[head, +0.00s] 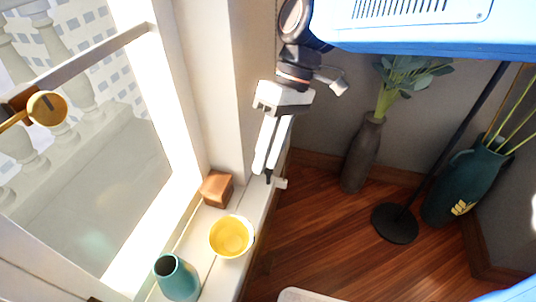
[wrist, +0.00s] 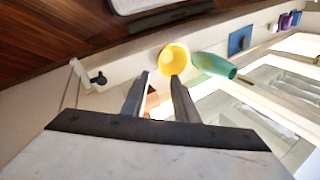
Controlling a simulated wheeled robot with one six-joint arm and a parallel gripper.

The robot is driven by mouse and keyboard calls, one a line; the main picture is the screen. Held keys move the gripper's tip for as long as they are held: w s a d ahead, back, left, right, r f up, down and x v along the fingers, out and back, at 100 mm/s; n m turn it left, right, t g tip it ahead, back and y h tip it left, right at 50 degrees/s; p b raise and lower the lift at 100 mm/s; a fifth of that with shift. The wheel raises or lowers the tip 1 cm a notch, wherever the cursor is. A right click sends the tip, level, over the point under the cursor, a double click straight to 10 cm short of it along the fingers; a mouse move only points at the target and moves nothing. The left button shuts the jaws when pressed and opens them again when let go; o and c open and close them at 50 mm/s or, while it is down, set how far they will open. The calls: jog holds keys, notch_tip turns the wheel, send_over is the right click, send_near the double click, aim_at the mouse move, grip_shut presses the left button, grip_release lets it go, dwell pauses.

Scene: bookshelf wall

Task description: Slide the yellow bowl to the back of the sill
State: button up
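The yellow bowl (head: 232,236) stands upright on the white window sill (head: 250,203), near its room-side edge. It looks empty inside. In the wrist view the bowl (wrist: 173,60) lies just beyond my fingertips. My gripper (head: 265,174) is above the far end of the sill, apart from the bowl and up-picture from it. Its two fingers stand apart with nothing held between them, as the wrist view of the gripper (wrist: 160,77) also shows.
A brown block (head: 216,189) sits on the sill behind the bowl, near the wall corner. A teal vase (head: 177,278) stands on the sill at the near left. The window (head: 100,180) borders the sill. A small white handle-like piece (head: 281,183) juts near my fingertips.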

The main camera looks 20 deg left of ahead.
aim_at(247, 221)
jog(key=x, duration=1.7)
jog(key=shift+d+f, duration=0.1)
jog(key=shift+f, duration=0.15)
grip_shut()
